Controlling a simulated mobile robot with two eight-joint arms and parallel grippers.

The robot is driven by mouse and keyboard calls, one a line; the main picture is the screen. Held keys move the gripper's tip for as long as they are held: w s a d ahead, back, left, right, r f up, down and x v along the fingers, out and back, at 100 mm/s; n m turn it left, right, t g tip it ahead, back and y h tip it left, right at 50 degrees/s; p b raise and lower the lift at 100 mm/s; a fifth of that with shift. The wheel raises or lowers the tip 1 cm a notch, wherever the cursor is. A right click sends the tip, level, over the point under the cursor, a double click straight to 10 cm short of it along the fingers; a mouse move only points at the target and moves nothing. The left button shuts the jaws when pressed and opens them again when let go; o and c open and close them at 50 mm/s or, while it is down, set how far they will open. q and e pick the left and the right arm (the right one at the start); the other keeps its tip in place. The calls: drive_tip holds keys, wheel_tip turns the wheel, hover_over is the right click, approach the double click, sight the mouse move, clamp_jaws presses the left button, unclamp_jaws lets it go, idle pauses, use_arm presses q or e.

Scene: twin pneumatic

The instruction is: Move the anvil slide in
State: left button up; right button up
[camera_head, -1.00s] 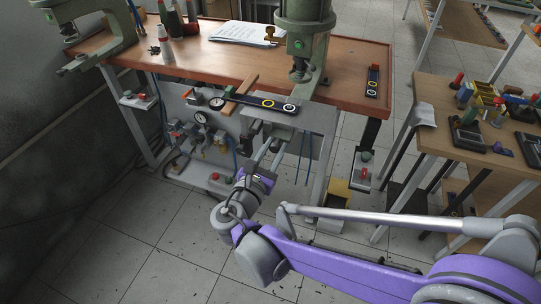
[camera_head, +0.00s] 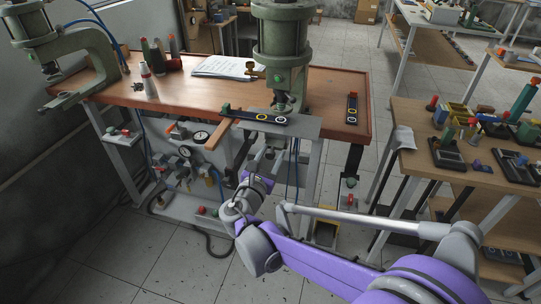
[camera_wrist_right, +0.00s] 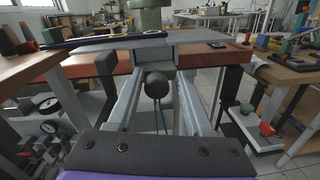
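The anvil slide shows as a grey plate (camera_head: 304,128) under the green press (camera_head: 284,45), sticking out past the front edge of the wooden bench. A dark round knob (camera_wrist_right: 157,84) shows below the plate in the right wrist view; it looks like the slide's handle. My right gripper (camera_head: 262,160) points at the bench from the front, below the plate. In the wrist view its two grey fingers (camera_wrist_right: 158,95) stand wide apart, one on each side of the knob, with gaps visible. My left gripper is not in view.
A second green press (camera_head: 62,50) stands at the left. Gauges and valves (camera_head: 199,137) sit below the bench. A cluttered side table (camera_head: 420,115) stands at the right.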

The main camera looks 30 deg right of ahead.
drive_tip(key=shift+w+a, duration=0.15)
drive_tip(key=shift+w, duration=0.05)
idle(0.4)
drive_tip(key=shift+a, duration=0.1)
drive_tip(key=shift+s+a, duration=0.25)
drive_tip(key=shift+a, duration=0.05)
drive_tip(key=v, duration=1)
drive_tip(key=shift+d+p, duration=0.15)
drive_tip(key=shift+p, duration=0.15)
drive_tip(key=shift+s, duration=0.1)
